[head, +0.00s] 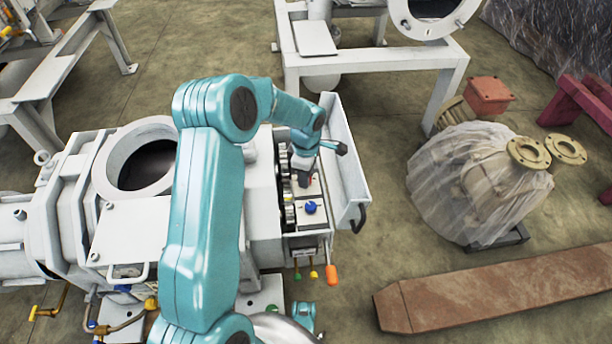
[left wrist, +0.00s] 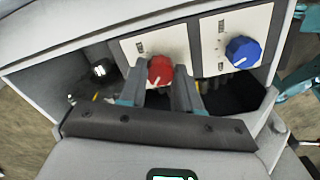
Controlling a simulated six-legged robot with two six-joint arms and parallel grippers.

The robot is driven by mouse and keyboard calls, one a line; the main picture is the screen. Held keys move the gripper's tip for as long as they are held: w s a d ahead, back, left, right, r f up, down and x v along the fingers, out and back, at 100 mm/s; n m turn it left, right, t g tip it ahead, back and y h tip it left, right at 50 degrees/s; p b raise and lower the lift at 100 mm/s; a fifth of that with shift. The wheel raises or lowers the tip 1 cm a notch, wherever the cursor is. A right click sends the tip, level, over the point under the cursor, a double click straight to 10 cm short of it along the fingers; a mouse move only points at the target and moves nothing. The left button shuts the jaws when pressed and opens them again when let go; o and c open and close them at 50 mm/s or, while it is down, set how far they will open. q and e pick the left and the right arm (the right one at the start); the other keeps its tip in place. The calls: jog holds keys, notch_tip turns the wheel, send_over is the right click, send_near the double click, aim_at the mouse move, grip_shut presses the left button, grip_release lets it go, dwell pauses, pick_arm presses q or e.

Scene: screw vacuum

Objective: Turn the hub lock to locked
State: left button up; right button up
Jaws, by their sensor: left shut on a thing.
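A red knob (left wrist: 161,70) with a white pointer mark sits on a pale labelled plate (left wrist: 128,48) in the left wrist view. A blue knob (left wrist: 243,51) sits on a second plate to its right and also shows in the head view (head: 311,207). The labels are too small to read, so I cannot tell which knob is the hub lock. My left gripper (left wrist: 162,84) has its fingers on both sides of the red knob and is shut on it. In the head view my left gripper (head: 304,170) reaches down into the panel and mostly hides the red knob. My right gripper is not clearly visible.
A raised white cover (head: 347,165) stands along the panel's right side, close to my gripper. Black gears (head: 286,180) lie to the left. An orange handle (head: 331,275) hangs below. A plastic-wrapped part (head: 470,180) and a rusty beam (head: 490,300) lie on the floor.

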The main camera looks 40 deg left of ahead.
pick_arm(q)
jog(key=shift+n, duration=0.6)
pick_arm(e)
jog(key=shift+w+f, duration=0.2)
pick_arm(q)
jog(key=o, duration=1.1)
jog(key=shift+c, duration=0.2)
notch_tip(320, 180, up, 16)
jog(key=p, duration=0.6)
jog(key=shift+r, duration=0.2)
pick_arm(e)
notch_tip(320, 180, up, 6)
jog(key=s+a, duration=0.1)
jog(key=s, duration=0.1)
jog(key=shift+s+g, duration=0.15)
jog(key=shift+g, duration=0.25)
